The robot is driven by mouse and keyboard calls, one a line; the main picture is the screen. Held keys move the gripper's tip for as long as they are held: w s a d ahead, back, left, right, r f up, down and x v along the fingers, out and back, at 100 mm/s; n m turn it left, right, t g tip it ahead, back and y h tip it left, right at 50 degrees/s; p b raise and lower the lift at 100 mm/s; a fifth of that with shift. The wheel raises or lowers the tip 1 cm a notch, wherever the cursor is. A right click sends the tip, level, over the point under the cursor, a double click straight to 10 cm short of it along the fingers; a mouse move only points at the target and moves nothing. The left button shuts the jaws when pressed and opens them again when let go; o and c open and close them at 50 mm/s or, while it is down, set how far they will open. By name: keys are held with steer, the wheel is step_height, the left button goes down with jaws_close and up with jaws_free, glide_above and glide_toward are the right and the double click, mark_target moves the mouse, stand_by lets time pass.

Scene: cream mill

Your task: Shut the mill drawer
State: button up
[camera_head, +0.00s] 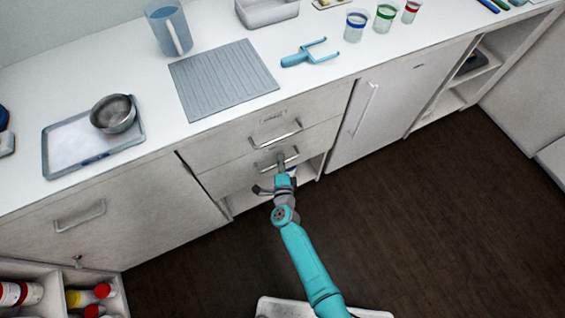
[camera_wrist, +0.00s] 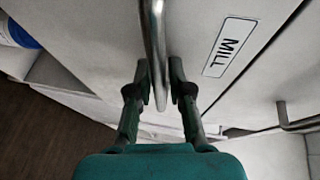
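The mill drawer (camera_wrist: 212,30) is the lower drawer of the pair in the middle of the counter; its pale front carries a MILL label. In the head view its front (camera_head: 230,178) looks nearly in line with the drawer above; I cannot tell how far out it stands. Its metal bar handle (camera_wrist: 153,35) runs between the fingers of my gripper (camera_wrist: 159,78). The fingers are drawn close together on both sides of the bar. In the head view my teal gripper (camera_head: 283,172) is at the drawer front and hides part of it.
The upper drawer (camera_head: 240,138) has its own handle, which also shows in the wrist view (camera_wrist: 290,120). An open compartment (camera_head: 309,172) lies below, with a blue-and-white item (camera_wrist: 18,35). A white door (camera_head: 352,135) stands to the right. The dark floor (camera_head: 400,210) is clear there.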

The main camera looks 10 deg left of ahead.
steer(key=shift+o, duration=0.6)
steer(key=v, duration=1.2)
steer(key=shift+d, duration=0.1)
